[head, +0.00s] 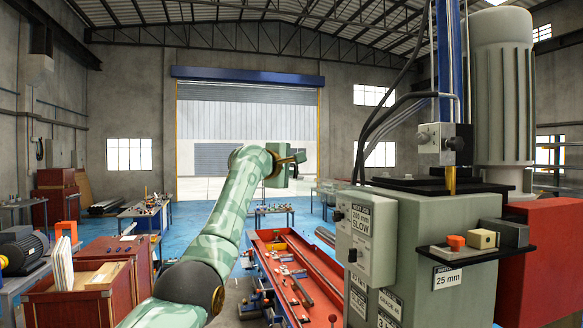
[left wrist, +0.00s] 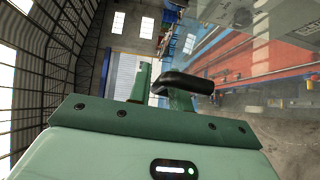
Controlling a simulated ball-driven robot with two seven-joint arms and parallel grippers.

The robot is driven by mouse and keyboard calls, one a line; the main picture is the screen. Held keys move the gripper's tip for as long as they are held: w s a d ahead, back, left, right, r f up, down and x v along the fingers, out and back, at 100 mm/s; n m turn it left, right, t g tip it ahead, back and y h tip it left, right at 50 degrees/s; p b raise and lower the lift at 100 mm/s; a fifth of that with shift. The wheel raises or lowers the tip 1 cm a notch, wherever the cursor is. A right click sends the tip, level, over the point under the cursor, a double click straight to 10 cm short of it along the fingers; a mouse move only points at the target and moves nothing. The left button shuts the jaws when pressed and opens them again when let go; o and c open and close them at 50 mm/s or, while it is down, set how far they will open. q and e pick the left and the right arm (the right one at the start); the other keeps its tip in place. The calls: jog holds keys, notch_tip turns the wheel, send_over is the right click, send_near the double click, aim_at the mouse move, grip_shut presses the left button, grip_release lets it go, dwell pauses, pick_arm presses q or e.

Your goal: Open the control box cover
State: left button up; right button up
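The grey control box (head: 377,240) hangs on the left side of the green-grey machine column in the head view. Its front carries the label "NEXT JOB 200 mm SLOW" and small dark knobs. The front looks closed, but I cannot make out a separate cover edge or hinge. My left gripper (head: 285,168) is in the air left of the box, clearly apart from it. In the left wrist view, the green fingers (left wrist: 160,92) show with a dark rounded piece across them. I cannot tell whether that piece is gripped. My right gripper is not in view.
The machine column (head: 440,230) fills the right side, with a black shelf (head: 475,255) holding small blocks. A red cabinet (head: 105,285) stands at lower left. The air between gripper and box looks free.

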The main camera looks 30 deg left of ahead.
pick_arm(q)
jog(key=s+d+b, duration=0.1)
jog(key=s+b, duration=0.9)
jog(key=s, duration=0.6)
jog(key=shift+d+r+b, duration=0.15)
jog(key=shift+r+b, duration=0.15)
jog(key=shift+r, duration=0.15)
jog(key=shift+s, duration=0.1)
